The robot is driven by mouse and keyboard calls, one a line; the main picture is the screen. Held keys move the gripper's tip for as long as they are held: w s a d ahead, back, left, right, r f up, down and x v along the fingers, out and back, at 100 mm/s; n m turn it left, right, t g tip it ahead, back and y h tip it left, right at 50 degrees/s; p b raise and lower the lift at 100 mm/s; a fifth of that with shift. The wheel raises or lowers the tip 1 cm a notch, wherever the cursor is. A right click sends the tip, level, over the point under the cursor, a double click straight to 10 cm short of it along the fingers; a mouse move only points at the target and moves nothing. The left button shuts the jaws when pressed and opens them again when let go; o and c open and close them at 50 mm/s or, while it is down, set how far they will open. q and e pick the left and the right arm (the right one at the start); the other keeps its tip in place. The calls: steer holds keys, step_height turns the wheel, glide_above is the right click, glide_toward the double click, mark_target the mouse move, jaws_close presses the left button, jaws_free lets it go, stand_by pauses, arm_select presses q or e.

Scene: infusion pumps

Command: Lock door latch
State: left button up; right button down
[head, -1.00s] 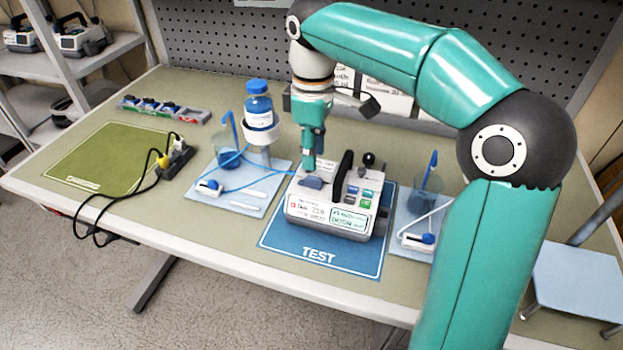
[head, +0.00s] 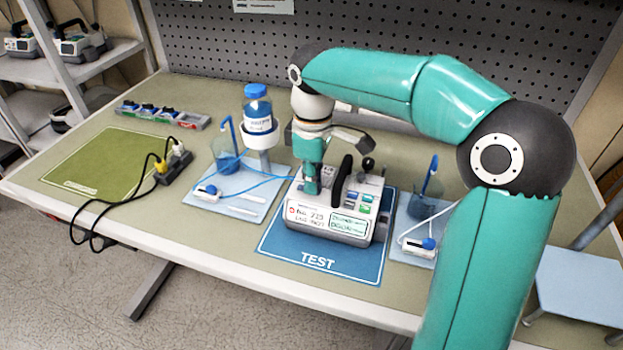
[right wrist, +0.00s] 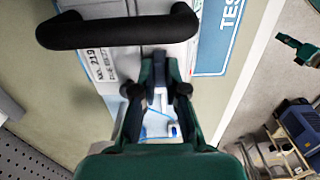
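The white infusion pump (head: 330,226) stands on the blue TEST mat (head: 282,236), its lit screen and buttons facing the front edge. Its black carrying handle (head: 342,178) also crosses the upper left of the right wrist view (right wrist: 115,32). My right gripper (head: 312,186) is down at the pump's left side and largely hides the latch area in the head view. In the right wrist view the green fingertips (right wrist: 159,76) closely flank the dark blue door latch (right wrist: 158,66), with no clear gap beside it. My left gripper is in neither view.
A blue-capped bottle (head: 257,112) in a holder and a beaker (head: 226,152) stand left of the pump. Another beaker (head: 424,200) stands right. Blue tubing runs to the pump's left. A power strip (head: 175,168) with black cables lies by the green mat (head: 100,165).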

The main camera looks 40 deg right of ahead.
steer(key=shift+a, duration=0.2)
steer(key=shift+d, duration=0.2)
steer(key=shift+m, duration=0.4)
steer(key=m+p, duration=0.1)
steer(key=m, duration=0.1)
steer(key=shift+d+r+m, duration=0.1)
steer(key=shift+m, duration=0.2)
steer(key=m+p, duration=0.1)
steer(key=m, duration=0.8)
steer(key=shift+d+m, duration=0.1)
steer(key=shift+m, duration=0.3)
steer(key=m, duration=0.4)
steer(key=shift+m+p, duration=0.35)
steer(key=shift+m, duration=0.05)
steer(key=shift+s, duration=0.1)
